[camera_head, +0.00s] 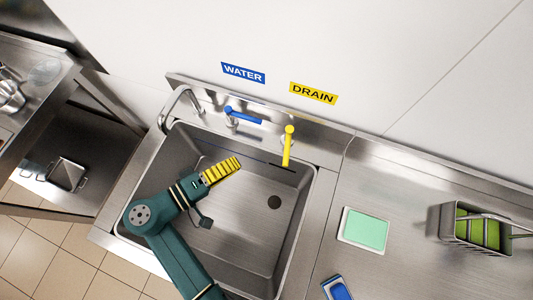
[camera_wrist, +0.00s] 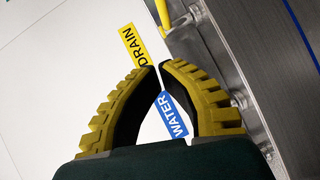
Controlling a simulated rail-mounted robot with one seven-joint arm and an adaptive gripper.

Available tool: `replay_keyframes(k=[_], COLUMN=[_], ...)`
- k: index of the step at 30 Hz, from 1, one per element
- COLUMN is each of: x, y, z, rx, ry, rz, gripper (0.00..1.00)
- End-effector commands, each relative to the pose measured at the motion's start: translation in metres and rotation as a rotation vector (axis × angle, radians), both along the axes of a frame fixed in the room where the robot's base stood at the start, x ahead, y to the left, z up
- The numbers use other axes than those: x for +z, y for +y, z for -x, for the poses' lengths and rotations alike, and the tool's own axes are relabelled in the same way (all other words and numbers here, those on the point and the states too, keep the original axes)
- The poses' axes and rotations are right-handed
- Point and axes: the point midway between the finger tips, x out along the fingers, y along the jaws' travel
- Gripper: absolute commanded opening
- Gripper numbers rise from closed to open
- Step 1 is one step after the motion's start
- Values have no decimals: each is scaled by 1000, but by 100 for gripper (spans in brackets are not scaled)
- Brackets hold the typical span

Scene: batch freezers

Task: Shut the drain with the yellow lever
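The yellow lever (camera_head: 287,148) stands on the sink's back ledge below the yellow DRAIN sign (camera_head: 313,93). Its arm points forward, toward the basin. A yellow piece of it shows at the top of the wrist view (camera_wrist: 162,14). The round drain hole (camera_head: 274,202) in the basin floor is dark; I cannot tell whether it is open. My gripper (camera_head: 238,162), with yellow ribbed fingers, is over the basin, left of the yellow lever and apart from it. In the wrist view its fingertips (camera_wrist: 157,67) are nearly together, with only a narrow gap and nothing held.
The blue lever (camera_head: 244,117) below the WATER sign (camera_head: 243,72) points right, between the faucet (camera_head: 180,103) and yellow lever. The sink basin (camera_head: 303,215) has raised rims. On the right counter are a green sponge tray (camera_head: 364,230), a blue item (camera_head: 337,289) and a metal holder (camera_head: 447,225).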

Motion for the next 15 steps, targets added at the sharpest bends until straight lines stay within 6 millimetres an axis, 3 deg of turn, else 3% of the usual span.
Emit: replay_keyframes(k=[1, 4, 15], x=[-8, -8, -8], y=[6, 10, 3], z=[2, 3, -3], rx=[15, 25, 20], ry=[1, 1, 1], rz=[0, -1, -2], gripper=[0, 0, 0])
